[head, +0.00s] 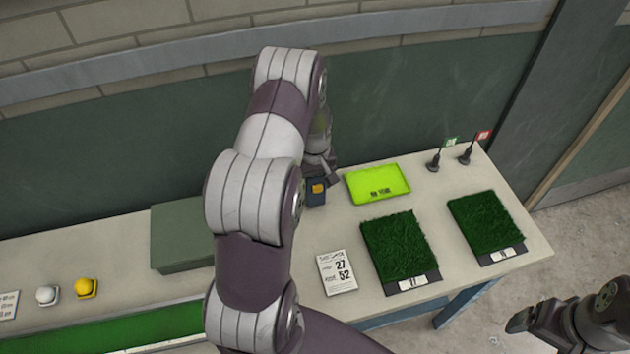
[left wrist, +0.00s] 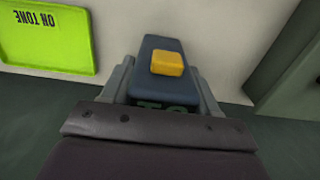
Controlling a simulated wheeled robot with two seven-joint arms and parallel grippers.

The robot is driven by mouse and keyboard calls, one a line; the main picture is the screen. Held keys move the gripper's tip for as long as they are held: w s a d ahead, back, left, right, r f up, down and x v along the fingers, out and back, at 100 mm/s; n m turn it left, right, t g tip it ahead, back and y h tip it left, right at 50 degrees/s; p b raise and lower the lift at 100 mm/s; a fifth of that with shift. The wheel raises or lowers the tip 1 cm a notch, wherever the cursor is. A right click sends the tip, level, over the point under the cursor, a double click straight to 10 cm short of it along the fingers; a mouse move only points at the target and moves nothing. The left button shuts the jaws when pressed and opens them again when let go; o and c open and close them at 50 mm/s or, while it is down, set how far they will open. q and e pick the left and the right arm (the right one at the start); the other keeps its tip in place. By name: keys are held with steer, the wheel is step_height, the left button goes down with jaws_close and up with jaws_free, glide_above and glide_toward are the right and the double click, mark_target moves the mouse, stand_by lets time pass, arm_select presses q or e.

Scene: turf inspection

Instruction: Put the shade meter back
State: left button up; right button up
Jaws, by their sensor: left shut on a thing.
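The shade meter is a dark blue block with a yellow button. In the head view the meter (head: 316,193) is low over or on the table, left of the green tray; I cannot tell whether it touches the table. My left gripper (head: 318,180) is shut on it, and my arm hides part of the area. In the left wrist view the meter (left wrist: 163,75) sits between the two fingers of my left gripper (left wrist: 165,88), yellow button facing the camera. My right gripper (head: 522,322) is at the lower right, off the table; its jaw state is unclear.
A lime tray (head: 378,183) lies right of the meter. Two turf samples (head: 400,245) (head: 485,226), a printed card (head: 337,272) and two small flags (head: 450,146) (head: 481,138) are on the table.

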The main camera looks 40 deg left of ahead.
arm_select(q)
steer(key=shift+f, duration=0.45)
steer(key=shift+s+f, duration=0.1)
steer(key=shift+f, duration=0.15)
steer(key=shift+a+f, duration=0.1)
steer(key=shift+a, duration=0.1)
steer(key=shift+f, duration=0.15)
arm_select(e)
steer(key=shift+a+r, duration=0.15)
steer(key=shift+r, duration=0.05)
arm_select(q)
steer(key=o, duration=1.3)
steer(key=shift+d, duration=0.1)
arm_select(e)
steer(key=shift+s, duration=0.1)
arm_select(q)
steer(key=shift+o, duration=0.2)
steer(key=shift+r, duration=0.2)
arm_select(e)
steer(key=shift+r, duration=0.1)
